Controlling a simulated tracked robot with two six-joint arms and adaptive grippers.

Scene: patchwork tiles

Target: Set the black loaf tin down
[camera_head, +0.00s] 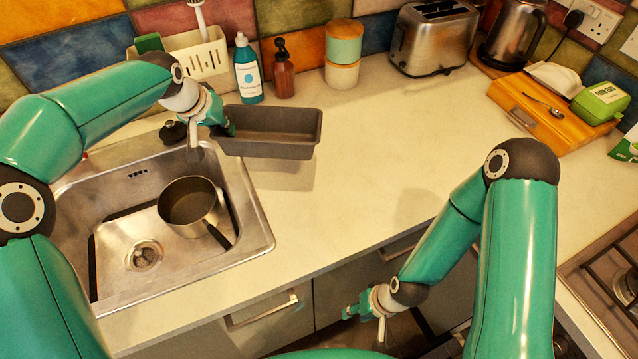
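The black loaf tin (268,146) is a dark grey, long, empty tin, roughly level, at the back of the counter just right of the sink. A shadow on the worktop below its front side suggests it is held a little above the surface. My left gripper (228,130) is at the tin's left end and appears shut on its rim; the fingertips are partly hidden there. My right gripper (352,311) hangs low in front of the counter's front edge, away from the tin. It looks empty, but its finger opening is too small to make out.
The sink (110,257) with a saucepan (190,203) lies left of the tin. A blue bottle (248,72), brown pump bottle (284,72) and stacked canisters (343,55) stand behind it. The worktop (390,150) to the right is clear up to the wooden bread box (545,115).

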